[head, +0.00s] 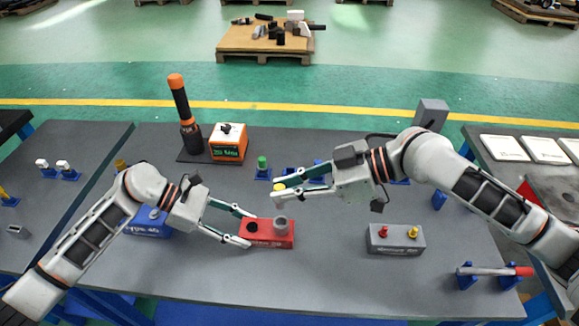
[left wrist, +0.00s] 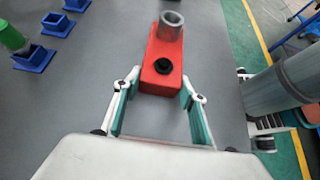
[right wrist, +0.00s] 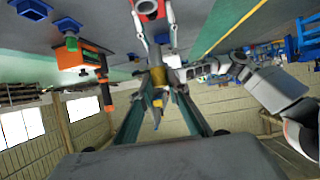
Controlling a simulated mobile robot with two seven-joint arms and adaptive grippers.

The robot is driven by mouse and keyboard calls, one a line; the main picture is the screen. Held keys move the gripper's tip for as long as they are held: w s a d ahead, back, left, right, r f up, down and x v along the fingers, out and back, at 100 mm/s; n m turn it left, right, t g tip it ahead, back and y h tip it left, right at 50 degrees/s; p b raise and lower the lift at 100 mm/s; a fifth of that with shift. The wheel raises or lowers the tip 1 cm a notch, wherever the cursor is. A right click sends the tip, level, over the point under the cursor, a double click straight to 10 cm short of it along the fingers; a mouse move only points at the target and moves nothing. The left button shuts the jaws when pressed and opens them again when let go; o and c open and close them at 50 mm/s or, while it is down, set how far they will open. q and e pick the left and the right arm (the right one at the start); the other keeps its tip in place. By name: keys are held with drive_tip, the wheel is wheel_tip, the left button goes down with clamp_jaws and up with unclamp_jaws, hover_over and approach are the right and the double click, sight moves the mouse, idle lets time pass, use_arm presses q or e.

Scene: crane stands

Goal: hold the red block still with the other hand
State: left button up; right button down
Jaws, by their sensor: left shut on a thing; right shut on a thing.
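The red block (head: 262,241) sits on the grey table in the head view. My left gripper (head: 249,228) is shut on the block's left end. My right gripper (head: 278,190) is above and behind the block, shut on a small part with a yellow end (right wrist: 159,98). That part's full shape is partly hidden by the fingers.
A blue block (head: 149,229) lies behind my left arm. A grey block with red and yellow knobs (head: 396,243) stands to the right. An orange box (head: 228,146), a dark orange-topped tool (head: 183,110) and blue holders are behind. Bare table lies in front.

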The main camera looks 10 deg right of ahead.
sight(288, 224)
idle(0.4)
drive_tip(key=shift+s+f+m+t+h, duration=0.15)
drive_tip(key=shift+f+m+t, duration=0.45)
drive_tip(key=shift+f, duration=0.6)
drive_tip(key=shift+f+m+t+h, duration=0.15)
drive_tip(key=shift+f+m+t, duration=0.4)
drive_tip(key=shift+f, duration=0.6)
drive_tip(key=shift+f, duration=2.1)
drive_tip(key=c, duration=1.9)
unclamp_jaws()
drive_tip(key=shift+v, duration=2.5)
drive_tip(key=shift+r, duration=0.1)
